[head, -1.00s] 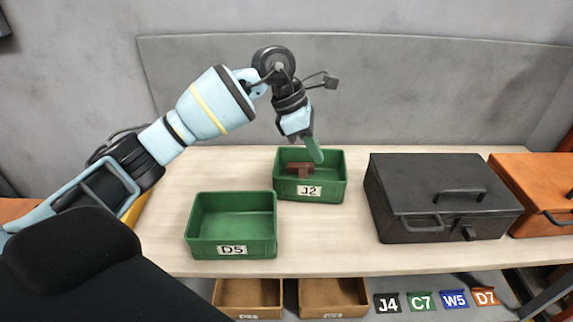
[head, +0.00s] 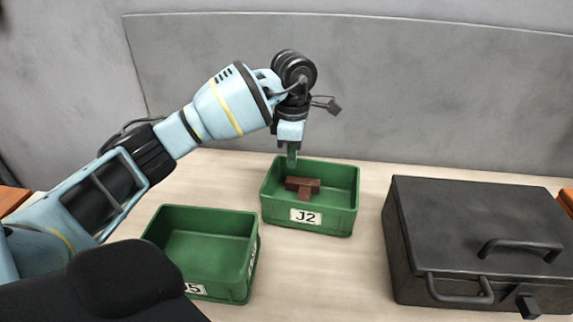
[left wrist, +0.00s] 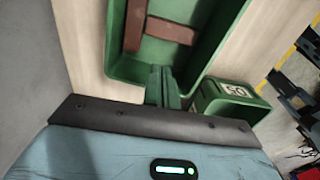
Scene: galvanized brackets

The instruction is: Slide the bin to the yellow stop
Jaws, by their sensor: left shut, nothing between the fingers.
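The green bin labelled J2 (head: 310,222) stands on the bench in the middle, with brown blocks (head: 303,186) inside. Its inside and the blocks also show in the left wrist view. My left gripper (head: 292,160) points down, shut and empty, at the bin's far wall, left of its middle. In the left wrist view its green fingers (left wrist: 163,86) are close against a bin wall; I cannot tell whether they touch it. No yellow stop is clearly visible in the head view now. My right gripper is not in view.
A second green bin, D5 (head: 250,262), stands front left of J2, partly hidden by a dark shape of my body. A black case (head: 470,225) stands to the right. Bare bench (head: 335,265) lies in front of J2. A grey wall rises behind.

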